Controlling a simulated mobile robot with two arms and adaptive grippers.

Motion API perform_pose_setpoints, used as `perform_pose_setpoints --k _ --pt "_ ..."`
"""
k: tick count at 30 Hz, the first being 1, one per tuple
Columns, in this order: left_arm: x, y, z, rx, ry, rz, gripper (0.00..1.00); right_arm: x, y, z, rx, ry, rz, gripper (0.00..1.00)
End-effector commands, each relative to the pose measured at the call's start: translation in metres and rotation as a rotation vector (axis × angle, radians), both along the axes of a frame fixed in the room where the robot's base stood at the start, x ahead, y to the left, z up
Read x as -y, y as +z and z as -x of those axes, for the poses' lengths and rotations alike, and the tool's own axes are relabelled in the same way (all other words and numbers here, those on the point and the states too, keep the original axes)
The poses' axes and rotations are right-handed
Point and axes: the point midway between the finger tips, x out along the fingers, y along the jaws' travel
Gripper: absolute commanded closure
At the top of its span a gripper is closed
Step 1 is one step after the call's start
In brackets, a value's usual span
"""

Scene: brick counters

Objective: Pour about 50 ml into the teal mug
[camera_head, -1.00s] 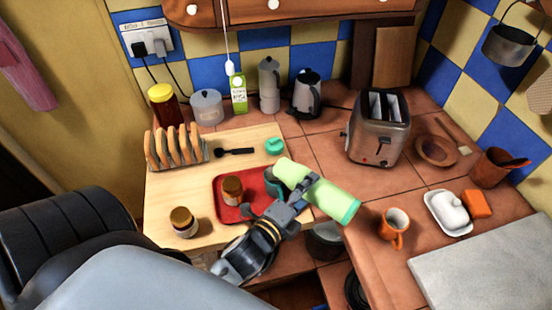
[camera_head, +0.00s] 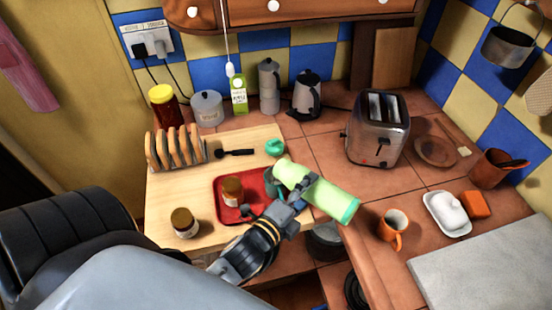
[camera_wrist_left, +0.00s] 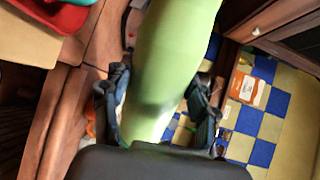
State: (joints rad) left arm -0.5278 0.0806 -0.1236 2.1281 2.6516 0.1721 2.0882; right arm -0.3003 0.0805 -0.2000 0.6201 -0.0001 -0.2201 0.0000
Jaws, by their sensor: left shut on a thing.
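The teal mug (camera_head: 269,182) stands at the right end of the red tray (camera_head: 228,214), partly hidden behind a light green flask (camera_head: 327,196). My left gripper (camera_head: 300,191) is shut around the flask's middle. The flask lies tilted nearly level, its upper-left end just over or beside the mug and its teal-rimmed end to the lower right. Whether liquid flows, and the mug's inside, cannot be seen. In the left wrist view the flask (camera_wrist_left: 172,55) fills the middle between the fingers (camera_wrist_left: 158,105). My right gripper is not in view.
The red tray, with a brown jar (camera_head: 232,189), rests on a wooden board (camera_head: 165,207). Another jar (camera_head: 184,222), a toast rack (camera_head: 177,148) and a teal lid-like piece (camera_head: 275,147) are also on the board. A toaster (camera_head: 377,130) and an orange mug (camera_head: 393,226) stand to the right.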

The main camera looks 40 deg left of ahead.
Motion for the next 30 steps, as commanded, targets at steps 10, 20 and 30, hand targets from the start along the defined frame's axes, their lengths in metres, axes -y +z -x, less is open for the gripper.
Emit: perform_pose_setpoints --k 10,20,30 --pt "0.0 0.003 0.0 0.003 -0.001 0.011 0.94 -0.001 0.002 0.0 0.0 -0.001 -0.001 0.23" --pt "0.001 0.004 0.0 0.003 0.0 0.021 0.94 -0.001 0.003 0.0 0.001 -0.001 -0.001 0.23" --pt "0.013 -0.038 0.001 0.029 0.001 -0.326 0.94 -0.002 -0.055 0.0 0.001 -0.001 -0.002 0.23"
